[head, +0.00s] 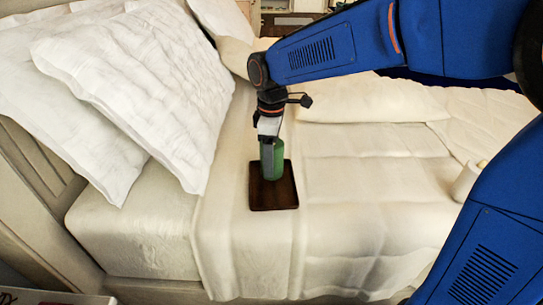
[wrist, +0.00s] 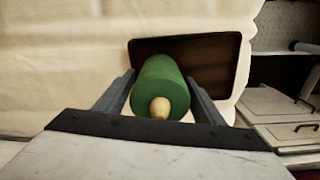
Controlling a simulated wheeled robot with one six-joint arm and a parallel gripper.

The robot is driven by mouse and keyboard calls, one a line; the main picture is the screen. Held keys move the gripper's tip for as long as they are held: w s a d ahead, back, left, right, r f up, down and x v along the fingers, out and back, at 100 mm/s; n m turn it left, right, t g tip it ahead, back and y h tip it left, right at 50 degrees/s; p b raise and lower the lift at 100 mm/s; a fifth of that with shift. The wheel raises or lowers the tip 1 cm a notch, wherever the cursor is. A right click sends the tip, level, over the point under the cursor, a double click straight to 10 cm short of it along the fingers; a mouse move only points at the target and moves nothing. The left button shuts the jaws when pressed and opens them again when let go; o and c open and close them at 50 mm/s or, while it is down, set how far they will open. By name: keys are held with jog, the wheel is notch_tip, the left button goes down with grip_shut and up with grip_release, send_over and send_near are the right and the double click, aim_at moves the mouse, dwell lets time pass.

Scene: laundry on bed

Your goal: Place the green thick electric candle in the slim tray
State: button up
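The green thick candle (head: 272,160) is upright in the head view, at the tip of my gripper (head: 269,140). In the wrist view the green candle (wrist: 158,84), with a pale tip, sits between the two fingers of my gripper (wrist: 160,88), which look closed against its sides. The slim tray (head: 274,196) is dark brown and lies on the bed. The candle is over the tray's far part in the head view. The tray (wrist: 215,62) shows behind the candle in the wrist view. I cannot tell whether the candle's base touches the tray.
White pillows (head: 140,80) lie at the left of the bed (head: 350,225). The bed cover in front of and right of the tray is clear.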

jog(key=shift+o, duration=0.3)
jog(key=shift+r, duration=0.1)
notch_tip(320, 180, up, 12)
jog(key=shift+r, duration=0.1)
dwell(0.4)
jog(key=s+d+f+m+t, duration=0.1)
jog(key=s+d+f+m, duration=0.2)
jog(key=s+d+m, duration=0.2)
jog(key=s+d+f+m+t, duration=0.2)
jog(key=s+d+f+m, duration=0.2)
jog(key=s+d, duration=0.5)
jog(key=s+d+f+m+t, duration=0.1)
jog(key=s+d+f+m, duration=0.3)
jog(key=d, duration=0.9)
jog(key=s+m, duration=0.2)
jog(key=s, duration=0.1)
jog(key=shift+s+m+t, duration=0.35)
jog(key=shift+m+t, duration=0.05)
dwell(0.3)
